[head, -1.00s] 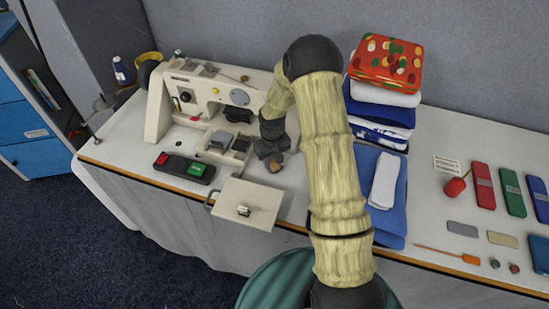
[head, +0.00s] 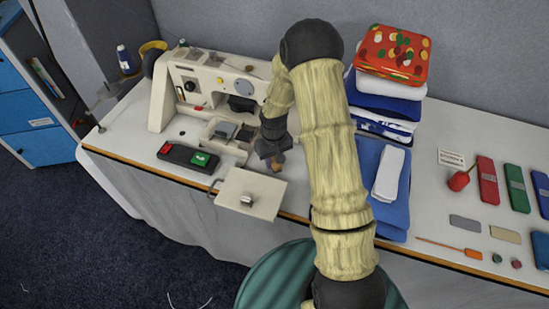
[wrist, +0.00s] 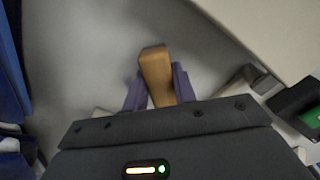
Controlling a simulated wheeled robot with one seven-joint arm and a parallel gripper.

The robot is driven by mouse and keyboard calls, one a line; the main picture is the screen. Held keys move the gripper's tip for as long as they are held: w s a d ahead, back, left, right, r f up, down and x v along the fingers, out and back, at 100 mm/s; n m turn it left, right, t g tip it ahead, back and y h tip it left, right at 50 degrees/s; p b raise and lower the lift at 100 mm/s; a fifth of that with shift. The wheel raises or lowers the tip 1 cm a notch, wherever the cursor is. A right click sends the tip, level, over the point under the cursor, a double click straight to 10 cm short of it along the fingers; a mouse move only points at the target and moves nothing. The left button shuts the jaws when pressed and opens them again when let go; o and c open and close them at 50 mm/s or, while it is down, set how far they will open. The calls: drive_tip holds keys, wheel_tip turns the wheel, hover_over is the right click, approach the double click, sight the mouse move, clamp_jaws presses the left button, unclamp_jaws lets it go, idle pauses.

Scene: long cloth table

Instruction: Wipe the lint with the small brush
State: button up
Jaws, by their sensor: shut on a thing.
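My gripper (head: 274,158) is shut on a small brown wooden piece, which looks like the small brush (head: 277,167). In the wrist view the brush (wrist: 156,72) stands between the two purple-grey fingers. Its bristles are hidden. The gripper is over the white table, right of the sewing machine's bed and behind the square cream plate. Whether the brush touches the table is unclear. I cannot make out the lint on the table or machine.
The cream sewing machine (head: 189,82) stands left, with a black pedal (head: 178,153) before it. The cream plate (head: 262,188) lies at the front edge. Thin white strands show on the floor.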

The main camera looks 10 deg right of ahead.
drive_tip(key=shift+w+a, duration=0.25)
drive_tip(key=shift+a, duration=0.15)
drive_tip(key=shift+r, duration=0.1)
drive_tip(key=shift+w+d+p, duration=0.2)
drive_tip(key=shift+w+d, duration=0.3)
drive_tip(key=shift+w, duration=0.25)
drive_tip(key=shift+w+d+p, duration=0.15)
drive_tip(key=shift+w+d, duration=0.35)
drive_tip(key=shift+w, duration=0.2)
drive_tip(key=shift+w+d+r, duration=0.1)
drive_tip(key=shift+w+d, duration=0.05)
drive_tip(key=shift+w, duration=0.05)
